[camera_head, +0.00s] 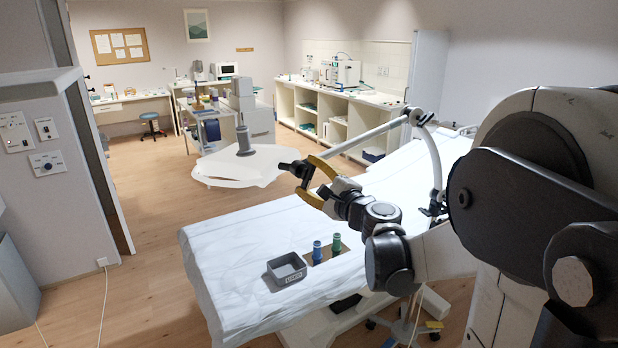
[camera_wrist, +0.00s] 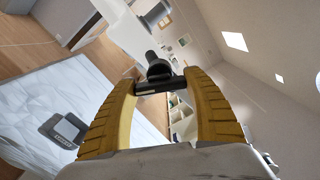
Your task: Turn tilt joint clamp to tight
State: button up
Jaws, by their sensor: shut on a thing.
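The tilt joint clamp looks like a small dark knob or lever (camera_head: 291,167) at the end of a white jointed arm (camera_head: 370,134) over the couch. In the wrist view the dark clamp part (camera_wrist: 157,69) sits between my yellow fingertips. My gripper (camera_head: 304,174) is shut on this part, one finger on each side; the fingers also show in the wrist view (camera_wrist: 162,84). A pale flat panel with a grey cylindrical post (camera_head: 245,146) appears beyond it. Any tight or loose mark on the clamp is too small to read.
The couch (camera_head: 225,255) with a white sheet lies below. On it are a grey labelled tray (camera_head: 287,263), a blue tube (camera_head: 317,251) and a green tube (camera_head: 337,244). Open floor lies to the left.

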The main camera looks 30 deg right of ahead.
jog(key=shift+n, duration=1)
jog(key=o, duration=1.2)
jog(key=shift+s, duration=0.1)
jog(key=s, duration=1.1)
jog(key=shift+s+d, duration=0.25)
jog(key=shift+s, duration=0.15)
